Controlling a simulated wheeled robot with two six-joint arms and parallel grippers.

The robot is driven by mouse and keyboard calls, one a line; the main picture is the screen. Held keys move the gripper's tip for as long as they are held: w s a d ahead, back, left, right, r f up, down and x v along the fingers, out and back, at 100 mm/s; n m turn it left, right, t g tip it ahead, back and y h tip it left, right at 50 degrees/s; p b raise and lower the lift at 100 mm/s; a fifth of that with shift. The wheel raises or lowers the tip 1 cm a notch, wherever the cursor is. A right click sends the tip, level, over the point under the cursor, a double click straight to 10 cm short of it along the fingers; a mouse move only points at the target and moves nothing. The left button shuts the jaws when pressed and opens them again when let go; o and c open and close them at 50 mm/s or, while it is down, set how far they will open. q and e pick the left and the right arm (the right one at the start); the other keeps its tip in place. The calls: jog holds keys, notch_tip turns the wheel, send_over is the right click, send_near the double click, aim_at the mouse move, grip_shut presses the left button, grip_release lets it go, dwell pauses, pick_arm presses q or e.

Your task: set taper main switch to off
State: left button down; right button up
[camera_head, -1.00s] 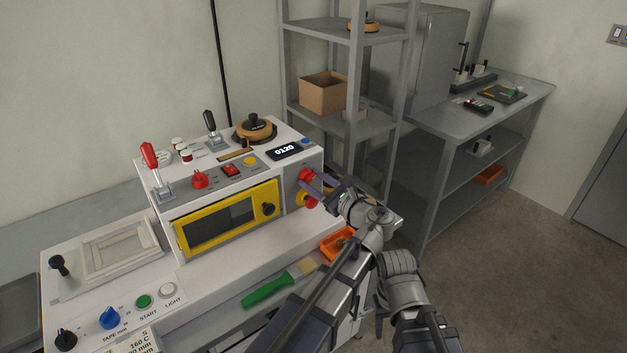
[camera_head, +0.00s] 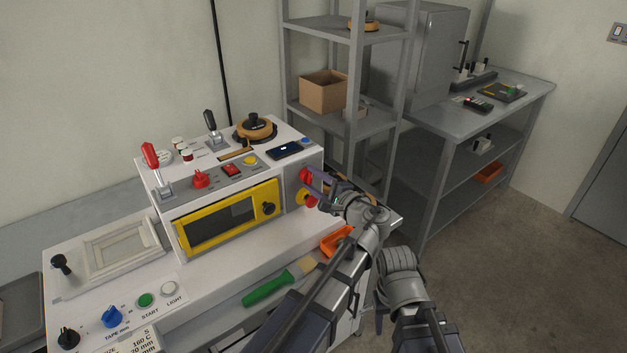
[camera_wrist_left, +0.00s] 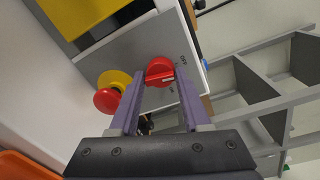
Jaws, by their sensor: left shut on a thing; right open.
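The taper is a white machine (camera_head: 225,180) with a grey panel on its right side. The red rotary main switch (camera_head: 304,175) is on that panel. It also shows in the left wrist view (camera_wrist_left: 160,68), with small OFF and ON marks beside it. My left gripper (camera_head: 313,182) is shut on the switch knob, its purple fingers on either side of it. The taper's display (camera_head: 284,151) is dark. My right gripper (camera_head: 379,320) is low, right of the taper, open and mostly hidden by my arms.
A red mushroom button (camera_wrist_left: 107,100) on a yellow base sits close beside the switch. An orange tray (camera_head: 336,240) and a green-handled brush (camera_head: 280,284) lie below. A grey shelf rack (camera_head: 350,120) stands behind; the floor at right is clear.

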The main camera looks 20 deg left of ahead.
pick_arm(q)
jog(key=shift+r+n, duration=0.1)
jog(key=shift+n, duration=0.7)
jog(key=shift+w, duration=0.1)
jog(key=shift+c, duration=2)
grip_release()
jog(key=shift+s, duration=0.2)
